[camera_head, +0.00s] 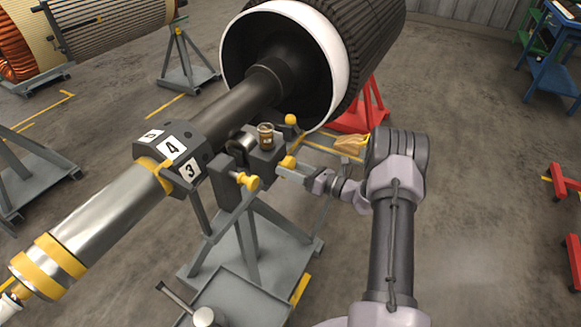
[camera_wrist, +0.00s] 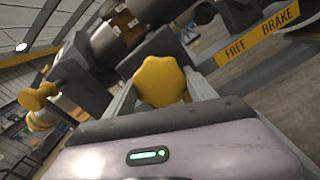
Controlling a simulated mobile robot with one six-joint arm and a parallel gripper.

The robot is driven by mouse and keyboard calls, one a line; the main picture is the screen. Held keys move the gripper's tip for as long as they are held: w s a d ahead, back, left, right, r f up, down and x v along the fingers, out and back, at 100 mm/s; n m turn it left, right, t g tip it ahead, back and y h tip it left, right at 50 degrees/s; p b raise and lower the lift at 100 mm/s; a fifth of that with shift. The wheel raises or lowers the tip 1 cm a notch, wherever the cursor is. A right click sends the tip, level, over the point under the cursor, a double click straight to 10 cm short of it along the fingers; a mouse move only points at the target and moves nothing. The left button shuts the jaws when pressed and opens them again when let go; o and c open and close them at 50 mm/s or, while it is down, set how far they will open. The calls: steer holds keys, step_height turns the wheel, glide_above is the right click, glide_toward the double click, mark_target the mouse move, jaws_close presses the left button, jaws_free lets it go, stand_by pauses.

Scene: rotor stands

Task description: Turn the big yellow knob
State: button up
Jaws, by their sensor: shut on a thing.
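The big yellow knob (camera_wrist: 160,82) is a lobed knob in the middle of the wrist view, between my two fingers. In the head view it shows as a yellow end (camera_head: 288,163) on the right side of the grey stand (camera_head: 250,235). My gripper (camera_head: 286,171) reaches it from the right and is shut on it. The knob's shaft is hidden behind its head. A yellow plate marked FREE and BRAKE (camera_wrist: 257,37) is to the knob's right in the wrist view.
Smaller yellow knobs sit nearby, one on the stand's front (camera_head: 248,182) and one behind (camera_head: 291,120). A long shaft (camera_head: 115,210) with a numbered collar (camera_head: 172,150) rests across the stand. A red stand (camera_head: 365,112) is behind.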

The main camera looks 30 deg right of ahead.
steer(key=m+p, duration=0.1)
steer(key=m, duration=0.4)
steer(key=shift+m+p, duration=0.3)
steer(key=shift+p, duration=0.05)
steer(key=m+p, duration=0.1)
steer(key=m, duration=0.5)
steer(key=m+p, duration=0.1)
steer(key=m, duration=0.5)
steer(key=shift+m, duration=0.3)
steer(key=m+p, duration=0.1)
steer(key=m, duration=0.4)
steer(key=shift+m, duration=0.3)
steer(key=o, duration=1.4)
steer(key=shift+s+d, duration=0.1)
